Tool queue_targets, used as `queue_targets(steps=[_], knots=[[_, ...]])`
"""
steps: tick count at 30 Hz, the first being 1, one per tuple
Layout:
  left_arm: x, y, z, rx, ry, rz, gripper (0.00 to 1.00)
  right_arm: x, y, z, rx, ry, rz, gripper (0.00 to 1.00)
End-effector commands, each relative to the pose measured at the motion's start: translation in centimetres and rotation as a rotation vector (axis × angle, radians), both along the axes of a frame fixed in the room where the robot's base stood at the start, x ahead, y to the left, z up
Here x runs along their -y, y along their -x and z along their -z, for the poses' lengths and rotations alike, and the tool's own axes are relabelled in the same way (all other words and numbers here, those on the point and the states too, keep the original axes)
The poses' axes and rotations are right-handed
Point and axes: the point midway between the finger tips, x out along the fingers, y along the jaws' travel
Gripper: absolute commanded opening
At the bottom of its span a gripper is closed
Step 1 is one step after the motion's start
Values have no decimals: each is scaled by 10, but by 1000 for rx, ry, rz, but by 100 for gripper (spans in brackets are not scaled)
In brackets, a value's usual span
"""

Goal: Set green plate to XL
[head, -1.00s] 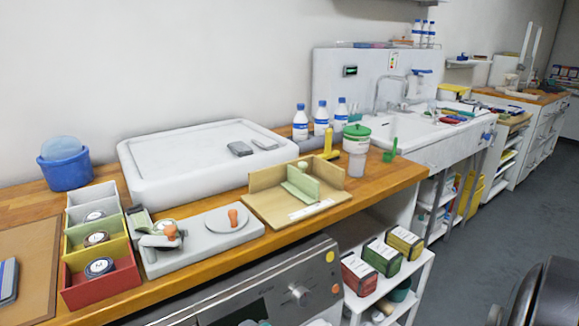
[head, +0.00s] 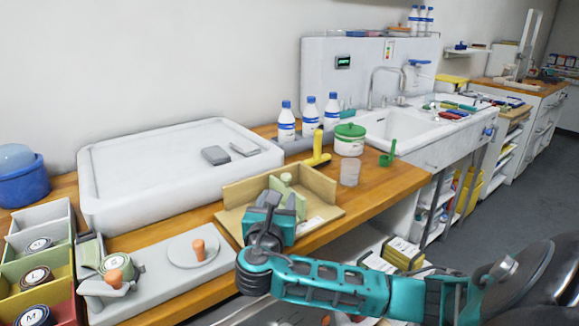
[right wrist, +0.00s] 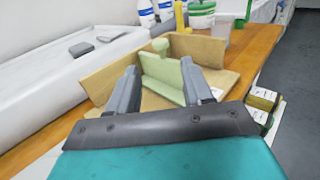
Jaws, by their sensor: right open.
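The green plate (head: 298,203) is an upright pale green board with a knob on top, standing within a wooden jig (head: 232,192) on the bench. A white label strip (head: 315,224) lies on the jig's base; its marks are too small to read. My right gripper (head: 270,199) is open in front of the jig and hides part of the plate in the head view. In the right wrist view, the plate (right wrist: 162,79) shows beyond and between the two open fingers (right wrist: 160,80), with nothing gripped. Contact cannot be told. My left gripper is not in view.
A white tray (head: 100,205) with two grey blocks stands behind the jig. A yellow tool (head: 319,148), a clear cup (head: 349,172) and a green-lidded tub (head: 349,140) stand behind and right. A grey fixture (head: 150,262) is left. Bench wood right of the jig is clear.

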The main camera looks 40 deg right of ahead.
Motion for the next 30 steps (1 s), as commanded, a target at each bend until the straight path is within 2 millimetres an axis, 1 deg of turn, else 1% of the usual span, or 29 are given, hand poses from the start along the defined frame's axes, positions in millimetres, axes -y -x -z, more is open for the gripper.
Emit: queue_targets(steps=[5, 8, 11, 18, 21, 24, 30], knots=[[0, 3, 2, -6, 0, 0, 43, 4, -2, -1, -2, 9, 4, 50], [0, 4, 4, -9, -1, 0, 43, 12, -9, -2, 0, 10, 5, 50], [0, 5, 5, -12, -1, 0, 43, 27, -20, -2, 0, 11, 7, 50], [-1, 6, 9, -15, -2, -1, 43, 67, -52, -2, 0, 9, 8, 50], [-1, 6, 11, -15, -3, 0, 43, 81, -63, -1, 0, 6, 6, 50], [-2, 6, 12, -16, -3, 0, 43, 91, -71, -1, -1, 7, 5, 50], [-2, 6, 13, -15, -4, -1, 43, 101, -80, -1, -1, 6, 4, 50]])
